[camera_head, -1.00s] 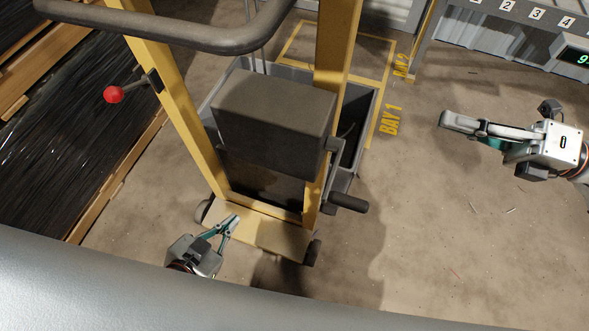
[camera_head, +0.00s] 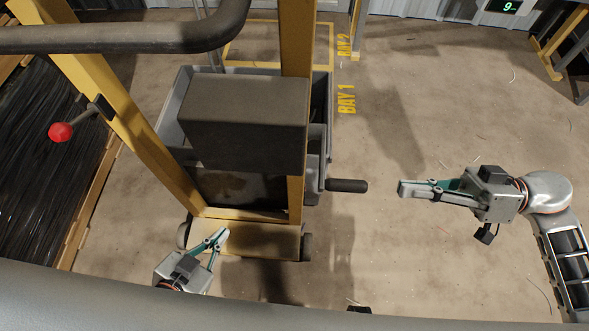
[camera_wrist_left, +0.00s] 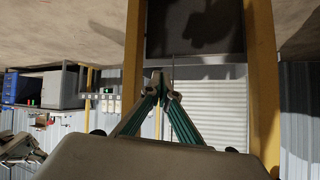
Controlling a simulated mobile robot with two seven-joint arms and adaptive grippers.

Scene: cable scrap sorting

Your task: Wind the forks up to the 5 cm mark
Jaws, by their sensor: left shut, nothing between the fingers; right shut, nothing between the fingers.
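The hand stacker has a yellow mast (camera_head: 130,125), a dark box-shaped housing (camera_head: 245,120) and a crank with a black handle (camera_head: 346,185) on its right side. The forks and any 5 cm mark are not visible. My right gripper (camera_head: 402,188) is shut and empty, just right of the crank handle's end, apart from it in the picture. My left gripper (camera_head: 221,236) is shut and empty, low in front of the stacker's yellow base (camera_head: 262,240). In the left wrist view its fingertips (camera_wrist_left: 163,78) meet between the yellow mast posts.
A grey bin (camera_head: 177,100) stands behind the mast. A red-knobbed lever (camera_head: 61,132) sticks out left. A dark wrapped load (camera_head: 38,165) on wood lies at the left. A dark push bar (camera_head: 120,40) crosses the upper left. The floor right of the stacker is mostly clear.

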